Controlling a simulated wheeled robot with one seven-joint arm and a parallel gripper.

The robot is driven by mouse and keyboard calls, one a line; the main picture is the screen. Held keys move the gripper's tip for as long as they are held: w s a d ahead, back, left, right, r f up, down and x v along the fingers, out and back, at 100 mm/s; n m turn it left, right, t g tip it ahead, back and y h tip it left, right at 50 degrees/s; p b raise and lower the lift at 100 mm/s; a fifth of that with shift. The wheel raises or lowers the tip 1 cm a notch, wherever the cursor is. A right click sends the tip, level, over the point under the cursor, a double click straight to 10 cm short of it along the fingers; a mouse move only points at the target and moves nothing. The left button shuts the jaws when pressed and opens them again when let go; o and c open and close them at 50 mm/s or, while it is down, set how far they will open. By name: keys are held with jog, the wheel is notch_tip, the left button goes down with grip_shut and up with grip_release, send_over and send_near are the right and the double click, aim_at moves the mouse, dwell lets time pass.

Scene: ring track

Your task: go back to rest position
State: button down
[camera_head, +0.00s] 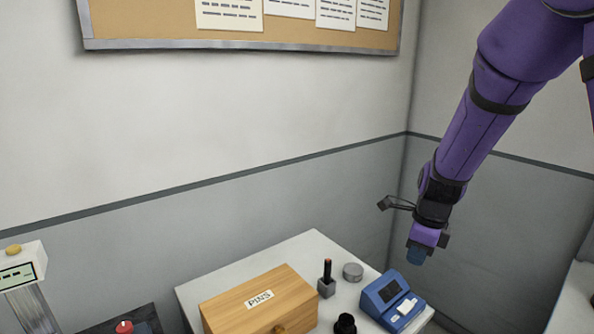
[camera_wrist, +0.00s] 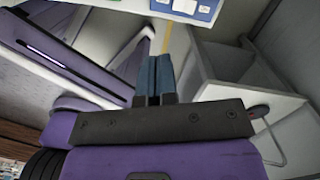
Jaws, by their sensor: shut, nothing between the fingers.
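My gripper (camera_head: 417,254) hangs at the end of my purple arm, on the right side of the head view. It is in the air in front of the grey wall, above and behind the blue device on the table as seen in the picture. In the wrist view my gripper's two blue fingers (camera_wrist: 154,76) are together, with nothing between them. It touches none of the things on the table.
A pinboard (camera_head: 140,22) hangs on the wall.

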jog(key=s+d+r+n+t, duration=0.1)
jog(key=s+r+n+t, duration=0.1)
jog(key=s+r+n, duration=0.8)
jog(key=s+d+r+n+t+h, duration=0.1)
jog(key=s+r+n+t, duration=0.1)
jog(key=s+r+n, duration=0.9)
jog(key=shift+s+d+n+t, duration=0.35)
jog(key=shift+s+n, duration=0.55)
jog(key=shift+n, duration=0.9)
